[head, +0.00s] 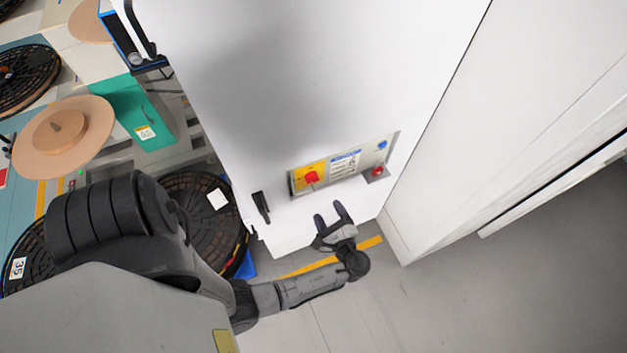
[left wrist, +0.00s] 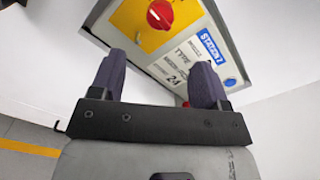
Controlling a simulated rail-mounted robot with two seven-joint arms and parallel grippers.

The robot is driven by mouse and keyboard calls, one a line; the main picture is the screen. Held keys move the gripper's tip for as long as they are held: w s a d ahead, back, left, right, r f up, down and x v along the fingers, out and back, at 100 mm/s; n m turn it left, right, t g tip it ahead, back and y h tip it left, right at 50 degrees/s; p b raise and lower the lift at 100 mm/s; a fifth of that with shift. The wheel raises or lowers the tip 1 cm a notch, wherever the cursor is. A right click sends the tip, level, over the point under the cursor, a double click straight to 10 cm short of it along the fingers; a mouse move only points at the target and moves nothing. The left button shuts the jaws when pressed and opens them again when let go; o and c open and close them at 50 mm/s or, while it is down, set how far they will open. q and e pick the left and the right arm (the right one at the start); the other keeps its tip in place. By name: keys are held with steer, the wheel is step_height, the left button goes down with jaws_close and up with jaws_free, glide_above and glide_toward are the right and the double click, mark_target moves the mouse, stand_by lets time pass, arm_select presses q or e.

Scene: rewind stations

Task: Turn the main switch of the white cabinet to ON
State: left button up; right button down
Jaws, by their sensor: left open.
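The white cabinet (head: 300,90) stands in front of me. A control panel (head: 345,163) is on its front, with a red main switch (head: 311,177) on a yellow plate at its left end. In the left wrist view the red switch (left wrist: 160,14) is at the top, ahead of the fingers. I cannot read its ON or OFF mark. My left gripper (head: 332,214) is open and empty, below the panel and apart from it. It also shows in the left wrist view (left wrist: 158,82). My right gripper is not in view.
A blue button (head: 382,145) and a red button (head: 377,171) are at the panel's right end. A black handle (head: 261,207) is on the cabinet's lower left. Reels (head: 62,137) and a green box (head: 135,110) are at left. Grey floor (head: 480,290) is clear at lower right.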

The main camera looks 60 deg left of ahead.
mark_target(313, 181)
arm_select(q)
steer(key=a, duration=0.4)
steer(key=a+p, duration=0.1)
steer(key=a, duration=0.6)
steer(key=shift+w+a, duration=0.3)
steer(key=shift+w, duration=0.05)
steer(key=c, duration=0.9)
